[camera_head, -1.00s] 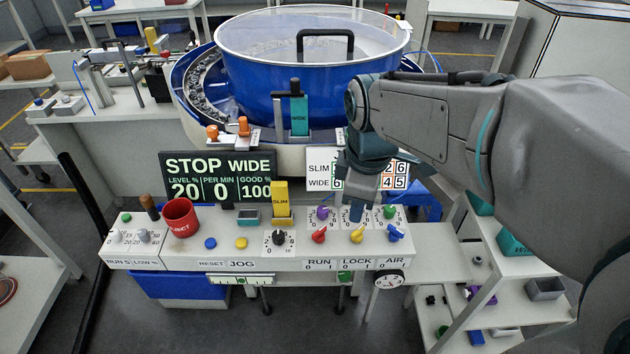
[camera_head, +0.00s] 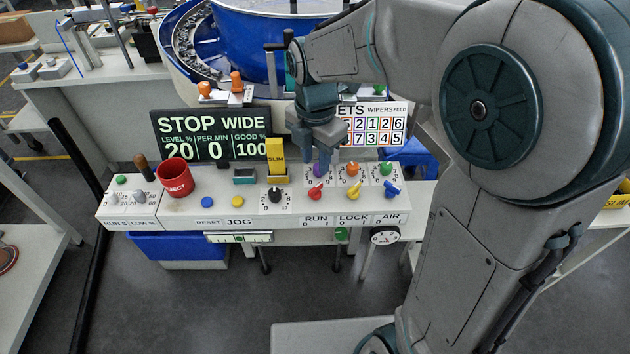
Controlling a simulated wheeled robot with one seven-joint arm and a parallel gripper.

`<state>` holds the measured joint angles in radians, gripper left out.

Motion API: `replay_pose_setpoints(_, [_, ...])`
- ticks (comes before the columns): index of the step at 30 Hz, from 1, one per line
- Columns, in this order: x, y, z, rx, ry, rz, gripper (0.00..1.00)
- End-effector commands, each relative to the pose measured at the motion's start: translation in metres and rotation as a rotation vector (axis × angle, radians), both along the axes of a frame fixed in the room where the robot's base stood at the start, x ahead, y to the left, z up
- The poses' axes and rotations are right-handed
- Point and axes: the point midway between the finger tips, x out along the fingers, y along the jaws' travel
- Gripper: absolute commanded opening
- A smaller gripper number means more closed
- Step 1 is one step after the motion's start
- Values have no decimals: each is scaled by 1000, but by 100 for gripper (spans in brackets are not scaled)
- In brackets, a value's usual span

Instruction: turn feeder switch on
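The control panel (camera_head: 300,230) carries two rows of small turn knobs at its right. The back row has a purple knob (camera_head: 318,171), an orange knob (camera_head: 352,169) and a green knob (camera_head: 386,168). The front row has a red knob (camera_head: 316,193), a yellow knob (camera_head: 355,189) and a blue knob (camera_head: 391,187), above the labels RUN, LOCK and AIR. No label reading "feeder" is legible. My gripper (camera_head: 318,158) points down at the purple knob and partly covers it. Contact and the finger gap are unclear.
The display (camera_head: 212,134) reads STOP WIDE. A yellow SLIM block (camera_head: 276,155) stands just left of my gripper, and a black dial (camera_head: 275,195) is in front of it. A red REJECT cup (camera_head: 174,178) is at the left. The blue bowl feeder (camera_head: 250,45) is behind.

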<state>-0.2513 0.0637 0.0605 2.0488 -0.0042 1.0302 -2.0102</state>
Motion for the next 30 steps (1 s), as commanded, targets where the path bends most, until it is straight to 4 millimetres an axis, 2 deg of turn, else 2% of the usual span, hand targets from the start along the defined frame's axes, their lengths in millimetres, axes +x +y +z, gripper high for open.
replay_pose_setpoints(1, [-1, 0, -13, -2, 5, 0, 31])
replay_pose_setpoints(6, [-1, 0, -46, -1, 4, -1, 31])
replay_pose_setpoints(12, [0, 0, -71, 0, 1, -2, 31])
replay_pose_setpoints(24, [0, 0, -78, 0, -1, -2, 31])
replay_pose_setpoints(25, [0, 0, -78, 0, -1, -2, 25])
replay_pose_setpoints(27, [0, 0, -78, 0, -1, -2, 6])
replay_pose_setpoints(28, [0, 0, -78, 0, -1, -2, 0])
replay_pose_setpoints(30, [0, 0, -78, 0, -1, -2, 0])
